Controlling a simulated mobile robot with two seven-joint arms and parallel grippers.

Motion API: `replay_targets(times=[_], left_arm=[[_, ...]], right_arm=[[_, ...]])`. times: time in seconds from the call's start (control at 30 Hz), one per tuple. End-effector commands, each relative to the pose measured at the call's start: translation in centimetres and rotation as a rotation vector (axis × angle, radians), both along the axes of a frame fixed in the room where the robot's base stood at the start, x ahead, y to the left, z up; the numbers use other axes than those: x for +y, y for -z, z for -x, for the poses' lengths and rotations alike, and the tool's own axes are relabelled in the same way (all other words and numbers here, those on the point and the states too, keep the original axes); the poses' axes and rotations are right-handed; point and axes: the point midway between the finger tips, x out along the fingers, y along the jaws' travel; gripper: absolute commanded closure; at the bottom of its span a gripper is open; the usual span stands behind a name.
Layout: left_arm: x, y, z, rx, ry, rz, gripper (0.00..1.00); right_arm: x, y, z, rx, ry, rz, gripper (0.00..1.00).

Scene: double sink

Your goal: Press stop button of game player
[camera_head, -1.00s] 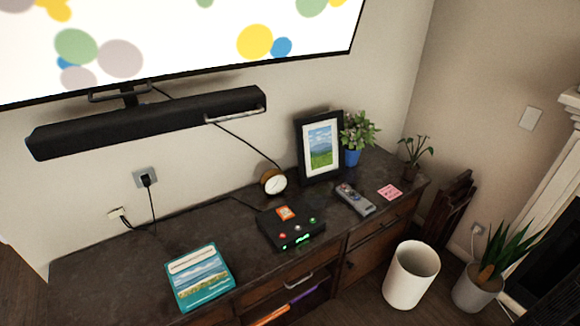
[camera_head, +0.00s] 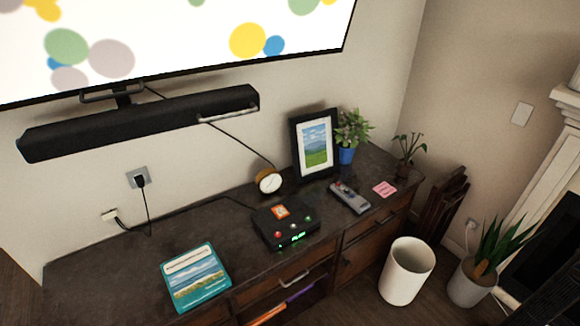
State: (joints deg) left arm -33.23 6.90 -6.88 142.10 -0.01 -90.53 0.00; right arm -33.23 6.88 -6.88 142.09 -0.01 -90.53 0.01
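The game player (camera_head: 286,228) is a small black box on the dark cabinet top, near its front edge. It has an orange picture label (camera_head: 281,211) on top and a green lit display (camera_head: 298,237) at the front. Several round buttons show on it: a red one (camera_head: 278,235) at the left, a pale one (camera_head: 294,226) in the middle and a green one (camera_head: 308,218) at the right. Any button lettering is too small to read. Neither of my grippers is in view.
On the cabinet (camera_head: 130,262) stand a teal book (camera_head: 196,277), a clock (camera_head: 269,182), a picture frame (camera_head: 314,147), a remote (camera_head: 349,197), pink notes (camera_head: 384,189) and plants. A white bin (camera_head: 406,270) and a potted plant (camera_head: 470,283) stand on the floor at right.

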Motion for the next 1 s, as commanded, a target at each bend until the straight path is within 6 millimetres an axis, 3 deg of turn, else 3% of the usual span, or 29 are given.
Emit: replay_targets(times=[0.2,1.0], left_arm=[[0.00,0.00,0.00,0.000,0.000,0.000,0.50],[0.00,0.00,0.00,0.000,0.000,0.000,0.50]], right_arm=[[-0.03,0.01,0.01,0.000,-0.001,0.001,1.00],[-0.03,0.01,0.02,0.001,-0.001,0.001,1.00]])
